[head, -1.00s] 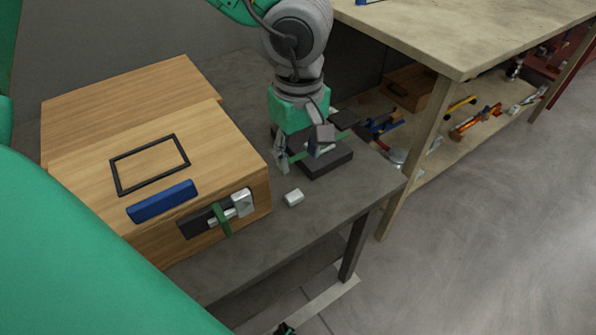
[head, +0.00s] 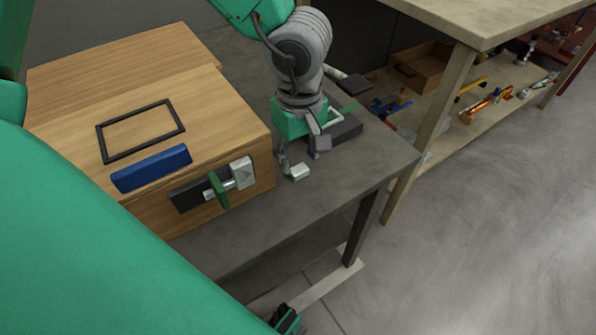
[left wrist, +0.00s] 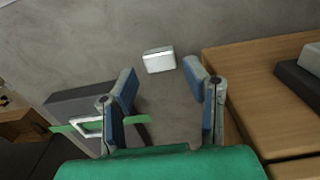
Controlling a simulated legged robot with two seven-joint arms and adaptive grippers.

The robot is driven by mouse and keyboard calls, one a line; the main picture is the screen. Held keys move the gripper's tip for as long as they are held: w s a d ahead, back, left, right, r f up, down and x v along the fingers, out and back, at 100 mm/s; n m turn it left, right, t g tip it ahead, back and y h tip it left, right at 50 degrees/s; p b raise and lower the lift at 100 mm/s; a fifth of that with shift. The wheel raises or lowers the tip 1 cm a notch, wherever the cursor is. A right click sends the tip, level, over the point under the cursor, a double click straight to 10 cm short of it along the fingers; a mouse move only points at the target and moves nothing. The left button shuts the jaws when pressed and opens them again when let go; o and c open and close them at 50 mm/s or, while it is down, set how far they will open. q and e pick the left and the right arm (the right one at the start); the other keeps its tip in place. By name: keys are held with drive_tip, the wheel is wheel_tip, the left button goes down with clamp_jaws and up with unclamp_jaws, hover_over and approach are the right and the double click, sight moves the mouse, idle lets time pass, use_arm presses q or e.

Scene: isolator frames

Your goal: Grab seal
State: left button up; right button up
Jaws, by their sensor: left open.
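A small white block (head: 299,173), the likeliest seal, lies on the dark grey table (head: 300,215). It also shows in the left wrist view (left wrist: 159,61). My left gripper (head: 303,156) is open and points down just behind the block. In the left wrist view the two blue-padded fingertips (left wrist: 160,78) are apart with nothing between them, and the block lies just beyond the gap. I cannot tell from the head view how high the fingers are above the table.
A wooden box (head: 75,115) stands left of the gripper, with a black rectangular frame (head: 105,142), a blue bar (head: 150,168) and a latch with a green piece (head: 218,191). A dark block (head: 347,131) lies behind the gripper. The table's front right is clear.

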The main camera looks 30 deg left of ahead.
sight(300, 170)
use_arm(q)
wheel_tip(300, 170, down, 3)
drive_tip(key=shift+f+b, duration=0.1)
drive_tip(key=shift+b, duration=0.8)
drive_tip(key=shift+d+f, duration=0.15)
drive_tip(key=shift+f, duration=0.2)
drive_tip(key=shift+r, duration=0.1)
drive_tip(key=shift+c, duration=0.9)
drive_tip(key=c, duration=0.7)
use_arm(e)
wheel_tip(300, 170, down, 3)
drive_tip(key=shift+d+r, duration=0.1)
